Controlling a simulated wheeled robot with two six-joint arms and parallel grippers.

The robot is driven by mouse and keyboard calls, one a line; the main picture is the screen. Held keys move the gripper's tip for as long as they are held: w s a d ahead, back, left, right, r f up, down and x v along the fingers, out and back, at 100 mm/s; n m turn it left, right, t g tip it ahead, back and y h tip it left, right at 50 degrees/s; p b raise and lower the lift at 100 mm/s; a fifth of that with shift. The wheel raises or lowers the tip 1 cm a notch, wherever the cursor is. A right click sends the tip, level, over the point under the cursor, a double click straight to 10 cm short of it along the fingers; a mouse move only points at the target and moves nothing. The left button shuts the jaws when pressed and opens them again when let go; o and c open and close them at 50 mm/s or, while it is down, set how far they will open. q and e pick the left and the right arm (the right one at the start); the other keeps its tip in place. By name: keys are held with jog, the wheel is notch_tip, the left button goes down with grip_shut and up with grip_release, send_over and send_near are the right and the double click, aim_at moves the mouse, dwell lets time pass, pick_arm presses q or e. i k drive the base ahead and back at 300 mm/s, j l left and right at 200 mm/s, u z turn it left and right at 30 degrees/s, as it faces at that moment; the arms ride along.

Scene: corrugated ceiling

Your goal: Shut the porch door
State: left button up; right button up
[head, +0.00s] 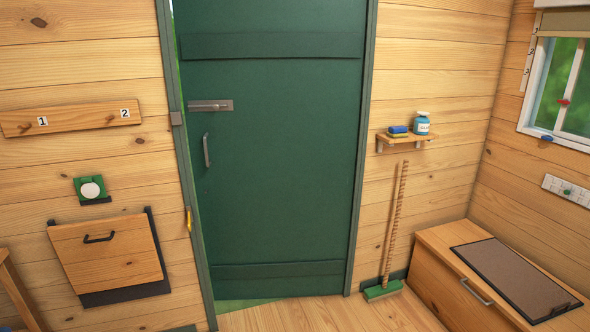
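The green porch door (280,180) stands slightly ajar in its dark green frame (366,130). A thin strip of brighter green shows along its left edge near the top, and a green wedge (240,304) shows under its lower left. The door's left side appears set back from the frame. A grey bolt (210,105) sits on the door's left side, with a grey pull handle (206,150) below it. A small yellow piece (189,219) is on the left frame post. Neither of my grippers is in view.
A broom (394,230) leans right of the door, below a small shelf (405,138) with a jar (422,123). A wooden chest (440,275) fills the lower right. A wooden flap box (107,252) is on the left wall. The floor (320,315) before the door looks clear.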

aim_at(274, 168)
jog(key=i+u, duration=0.1)
jog(key=i, duration=0.8)
jog(key=i+l+u, duration=0.1)
jog(key=i, duration=0.85)
jog(key=l, duration=0.1)
